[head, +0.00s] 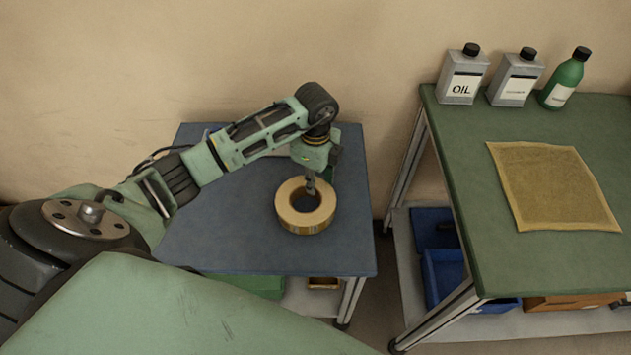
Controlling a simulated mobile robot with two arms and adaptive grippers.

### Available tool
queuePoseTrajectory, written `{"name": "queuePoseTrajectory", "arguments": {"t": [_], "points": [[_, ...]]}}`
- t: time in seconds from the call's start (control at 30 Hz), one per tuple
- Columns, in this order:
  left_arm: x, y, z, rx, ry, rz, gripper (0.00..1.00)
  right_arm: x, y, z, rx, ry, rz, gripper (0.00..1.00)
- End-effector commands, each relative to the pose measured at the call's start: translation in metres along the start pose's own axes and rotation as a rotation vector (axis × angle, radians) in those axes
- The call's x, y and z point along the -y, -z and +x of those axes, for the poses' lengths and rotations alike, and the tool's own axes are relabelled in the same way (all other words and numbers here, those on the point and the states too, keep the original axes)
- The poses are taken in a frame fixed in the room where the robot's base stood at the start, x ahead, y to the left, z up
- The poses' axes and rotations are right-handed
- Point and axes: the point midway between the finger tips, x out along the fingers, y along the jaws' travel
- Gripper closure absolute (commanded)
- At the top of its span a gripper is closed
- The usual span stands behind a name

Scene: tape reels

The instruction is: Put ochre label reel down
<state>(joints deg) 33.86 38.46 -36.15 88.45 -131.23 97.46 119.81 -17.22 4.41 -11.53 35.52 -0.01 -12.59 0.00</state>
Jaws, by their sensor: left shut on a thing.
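The ochre label reel (292,218), a pale ring with a striped ochre side, shows over the right part of the blue-topped table. It lies about flat, and its centre hole is visible. My left gripper (311,188) points down at the reel's far side and is shut on its ring wall. The fingertips are small and partly hidden at the hole. I cannot tell whether the reel touches the tabletop or is held just above it. My right gripper is not in view.
The blue table (235,235) is otherwise clear where visible. A green bench (460,190) stands right, across a gap, with a tan mat (552,187), an oil can (463,75), another can (516,80) and a green bottle (565,80). Blue bins (444,275) sit below.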

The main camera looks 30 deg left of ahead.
Motion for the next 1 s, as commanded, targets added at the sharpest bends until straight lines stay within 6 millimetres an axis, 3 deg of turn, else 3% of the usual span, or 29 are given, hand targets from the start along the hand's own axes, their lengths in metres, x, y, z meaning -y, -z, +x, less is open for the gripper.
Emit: {"name": "queuePoseTrajectory", "arguments": {"t": [0.17,0.2,0.4,0.77,1.0], "points": [[0.000,0.000,0.000,-0.001,0.000,0.001,1.00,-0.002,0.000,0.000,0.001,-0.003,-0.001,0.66],[0.000,0.000,0.002,0.000,-0.001,0.001,0.73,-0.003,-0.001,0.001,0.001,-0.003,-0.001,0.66],[0.000,0.000,0.001,0.000,-0.001,0.001,0.55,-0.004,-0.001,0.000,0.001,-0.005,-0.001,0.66],[0.000,0.000,-0.003,0.000,0.000,0.001,0.54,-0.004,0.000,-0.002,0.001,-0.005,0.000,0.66],[0.002,0.000,-0.040,0.000,0.005,0.002,0.54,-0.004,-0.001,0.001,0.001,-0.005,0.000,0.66]]}}
